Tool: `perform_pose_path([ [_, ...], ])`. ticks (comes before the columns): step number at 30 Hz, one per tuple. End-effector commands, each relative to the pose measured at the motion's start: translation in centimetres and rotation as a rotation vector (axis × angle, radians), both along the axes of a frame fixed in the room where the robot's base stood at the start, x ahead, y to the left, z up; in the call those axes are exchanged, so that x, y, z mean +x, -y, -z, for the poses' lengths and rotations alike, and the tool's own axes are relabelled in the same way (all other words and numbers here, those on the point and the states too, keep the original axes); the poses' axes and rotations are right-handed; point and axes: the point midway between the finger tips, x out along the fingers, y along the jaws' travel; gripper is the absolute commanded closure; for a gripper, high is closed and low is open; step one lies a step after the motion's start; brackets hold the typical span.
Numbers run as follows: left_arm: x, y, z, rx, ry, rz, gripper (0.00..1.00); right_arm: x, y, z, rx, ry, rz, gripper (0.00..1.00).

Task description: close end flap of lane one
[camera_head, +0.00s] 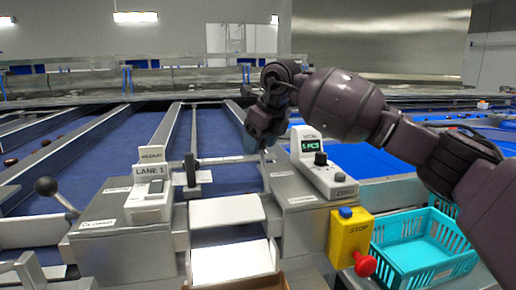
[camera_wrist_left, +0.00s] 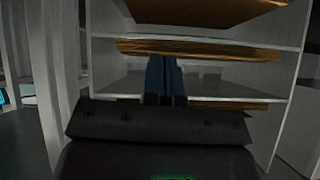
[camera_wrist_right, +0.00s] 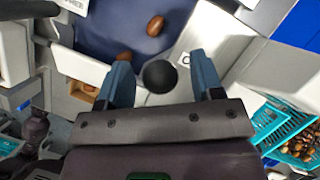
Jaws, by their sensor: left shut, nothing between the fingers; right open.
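The lane one outlet, by the LANE 1 label block (camera_head: 150,172), has an upper white panel (camera_head: 228,210) and a lower white panel (camera_head: 235,263); I cannot tell which is the end flap. My right gripper (camera_head: 262,128) is above the outlet's right side. In the right wrist view its open fingers (camera_wrist_right: 162,78) stand either side of a black ball knob (camera_wrist_right: 159,76), apart from it as far as I see. The head view hides that knob. My left gripper (camera_wrist_left: 164,78) is shut and empty, facing shelves (camera_wrist_left: 205,88); it is outside the head view.
A counter box (camera_head: 322,165), a yellow stop box with a red knob (camera_head: 348,235) and a turquoise basket (camera_head: 425,250) stand right of the outlet. Another ball-knobbed lever (camera_head: 46,187) is at left. A brown date (camera_wrist_right: 155,25) lies on the blue belt (camera_wrist_right: 105,30).

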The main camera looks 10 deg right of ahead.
Motion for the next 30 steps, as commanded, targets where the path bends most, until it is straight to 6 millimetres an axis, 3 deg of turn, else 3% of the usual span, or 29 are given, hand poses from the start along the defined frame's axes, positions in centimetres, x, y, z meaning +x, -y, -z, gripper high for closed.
perform_pose_path([
  [3,0.01,0.02,0.32,0.000,-0.005,0.002,1.00,0.31,-0.18,0.91,0.001,-0.001,0.000,0.39],
  [11,0.53,0.24,0.03,-0.004,0.007,0.003,1.00,0.33,-0.22,0.79,0.001,0.003,-0.001,0.39],
  [23,0.26,0.41,0.14,-0.008,0.003,0.002,1.00,0.33,-0.21,0.84,0.000,0.002,-0.001,0.98],
  [30,-0.21,0.30,0.13,-0.007,-0.004,-0.001,1.00,0.36,-0.20,0.68,0.000,0.013,0.000,1.00],
])
